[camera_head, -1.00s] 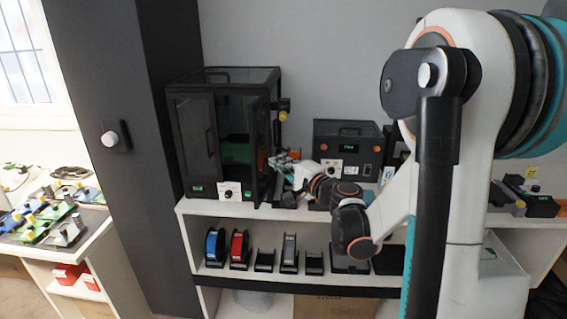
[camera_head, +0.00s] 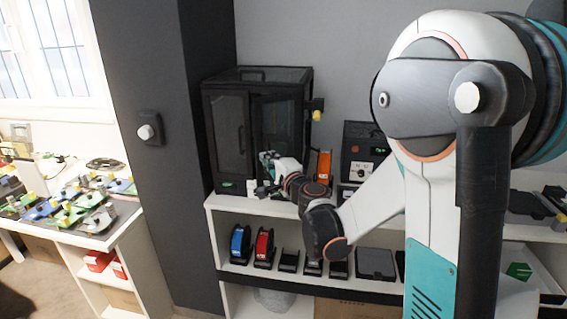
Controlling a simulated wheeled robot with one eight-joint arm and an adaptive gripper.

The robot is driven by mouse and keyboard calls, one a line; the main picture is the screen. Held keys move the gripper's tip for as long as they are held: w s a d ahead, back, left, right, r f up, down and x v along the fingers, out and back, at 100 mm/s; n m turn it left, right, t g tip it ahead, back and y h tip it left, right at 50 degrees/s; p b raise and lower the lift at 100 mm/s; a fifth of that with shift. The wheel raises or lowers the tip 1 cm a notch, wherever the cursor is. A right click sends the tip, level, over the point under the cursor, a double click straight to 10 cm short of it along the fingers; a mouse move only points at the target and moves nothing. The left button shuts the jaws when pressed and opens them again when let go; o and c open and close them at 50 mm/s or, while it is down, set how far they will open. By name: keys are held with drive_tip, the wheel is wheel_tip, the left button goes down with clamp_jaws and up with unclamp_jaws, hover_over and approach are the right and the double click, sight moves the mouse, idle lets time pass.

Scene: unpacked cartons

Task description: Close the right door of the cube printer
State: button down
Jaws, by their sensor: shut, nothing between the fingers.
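The cube printer (camera_head: 228,88) is a black-framed box with dark clear panels on the shelf top. Its left door (camera_head: 227,145) lies across the left half of the front, with a handle at its inner edge. The right door (camera_head: 279,118) covers much of the right half in this view; its frame looks slightly angled, and I cannot tell whether it touches the printer's frame. My gripper (camera_head: 266,160) is shut and empty at the lower part of the right door, hiding some of it. I cannot tell whether it touches the door.
A dark control box (camera_head: 358,139) with a green display and an orange item (camera_head: 323,164) stand right of the printer. Blue (camera_head: 240,243) and red (camera_head: 263,245) spools sit on the shelf below. A dark column (camera_head: 160,90) stands left; a parts table (camera_head: 115,230) is beyond it.

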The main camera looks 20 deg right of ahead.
drive_tip(key=w+a, duration=0.2)
drive_tip(key=w, duration=0.6)
drive_tip(key=shift+w+a, duration=0.25)
drive_tip(key=shift+w, duration=0.1)
idle(0.3)
